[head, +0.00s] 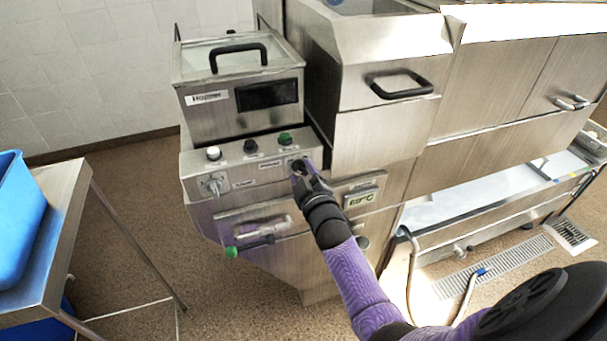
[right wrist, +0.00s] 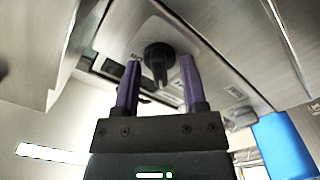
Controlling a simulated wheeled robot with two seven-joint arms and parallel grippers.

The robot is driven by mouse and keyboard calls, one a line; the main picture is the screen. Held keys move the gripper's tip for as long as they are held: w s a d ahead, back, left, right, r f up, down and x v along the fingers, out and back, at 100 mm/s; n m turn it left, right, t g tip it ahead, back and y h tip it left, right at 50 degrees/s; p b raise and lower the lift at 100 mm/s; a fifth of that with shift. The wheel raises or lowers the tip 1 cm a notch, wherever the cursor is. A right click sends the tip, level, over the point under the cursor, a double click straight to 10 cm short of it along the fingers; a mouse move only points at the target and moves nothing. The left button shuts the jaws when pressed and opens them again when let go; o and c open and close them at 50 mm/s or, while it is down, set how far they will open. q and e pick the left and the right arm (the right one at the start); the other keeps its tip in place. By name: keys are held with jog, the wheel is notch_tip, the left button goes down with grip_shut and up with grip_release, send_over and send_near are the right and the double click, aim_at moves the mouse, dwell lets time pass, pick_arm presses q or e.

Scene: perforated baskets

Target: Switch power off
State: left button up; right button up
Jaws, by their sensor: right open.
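A steel machine (head: 240,110) with a sloped control panel (head: 232,172) stands at the centre left of the head view. My right gripper (head: 299,168) is at the right end of this panel. In the right wrist view, a black rotary knob (right wrist: 158,58) shows between the two purple fingers of my right gripper (right wrist: 159,74). The fingers are open, one on each side of the knob, with gaps visible; whether either touches it cannot be told. In the head view the gripper mostly hides this knob. My left gripper is not in view.
The panel also has a white button (head: 213,153), a black button (head: 250,146), a green button (head: 284,138) and a grey rotary switch (head: 213,185). A steel table (head: 62,195) holds a blue bin (head: 18,230) at left.

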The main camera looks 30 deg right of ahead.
jog(key=p+v, duration=0.2)
jog(key=v, duration=0.8)
jog(key=shift+d, duration=0.1)
